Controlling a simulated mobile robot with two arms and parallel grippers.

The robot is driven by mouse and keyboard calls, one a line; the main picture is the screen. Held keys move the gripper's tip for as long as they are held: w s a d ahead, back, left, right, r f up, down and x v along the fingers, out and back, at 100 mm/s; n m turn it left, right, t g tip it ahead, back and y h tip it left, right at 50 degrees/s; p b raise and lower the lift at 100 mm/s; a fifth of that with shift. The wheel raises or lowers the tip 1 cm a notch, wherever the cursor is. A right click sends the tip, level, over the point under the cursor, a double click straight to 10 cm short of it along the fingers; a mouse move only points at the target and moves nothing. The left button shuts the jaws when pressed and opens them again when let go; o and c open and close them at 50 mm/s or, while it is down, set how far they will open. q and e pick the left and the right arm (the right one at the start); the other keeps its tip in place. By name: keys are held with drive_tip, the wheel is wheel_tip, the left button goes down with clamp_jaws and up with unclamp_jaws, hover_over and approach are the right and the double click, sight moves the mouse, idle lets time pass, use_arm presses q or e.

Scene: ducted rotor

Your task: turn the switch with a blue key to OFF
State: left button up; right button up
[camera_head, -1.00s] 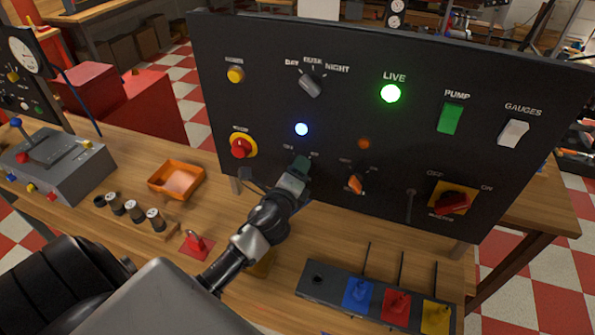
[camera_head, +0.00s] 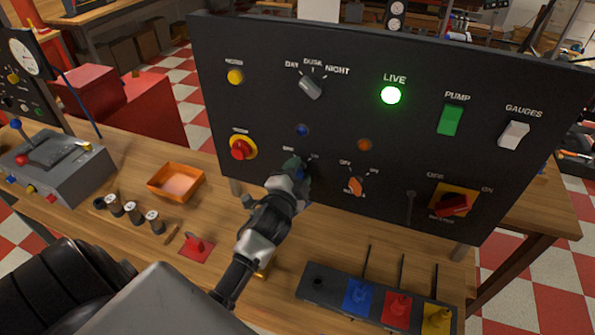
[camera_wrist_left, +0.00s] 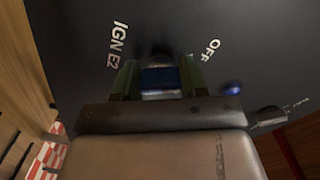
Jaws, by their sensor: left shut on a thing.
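The switch with the blue key sits low on the black panel. In the head view my left gripper (camera_head: 295,170) covers it. In the left wrist view the blue key (camera_wrist_left: 160,80) is between the two greenish fingers of my left gripper (camera_wrist_left: 158,78), which is shut on it. The label IGN E2 shows to the left of the key and the label OFF to the right. Which mark the key points at is hidden. A small blue lamp (camera_head: 302,130) above the switch is dark; it also shows in the left wrist view (camera_wrist_left: 232,88). My right gripper is not in view.
The black panel (camera_head: 290,45) also bears an orange-handled selector (camera_head: 356,187), a red knob on a yellow disc (camera_head: 241,149) and a red rotary switch (camera_head: 453,205). An orange tray (camera_head: 176,182) and a box with coloured levers (camera_head: 330,288) stand on the bench.

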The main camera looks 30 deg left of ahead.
use_arm(q)
drive_tip(key=shift+n, duration=1.1)
drive_tip(key=o, duration=0.9)
drive_tip(key=b+v, duration=0.2)
drive_tip(key=v, duration=0.8)
drive_tip(key=shift+s+d, duration=0.15)
drive_tip(key=shift+s, duration=0.2)
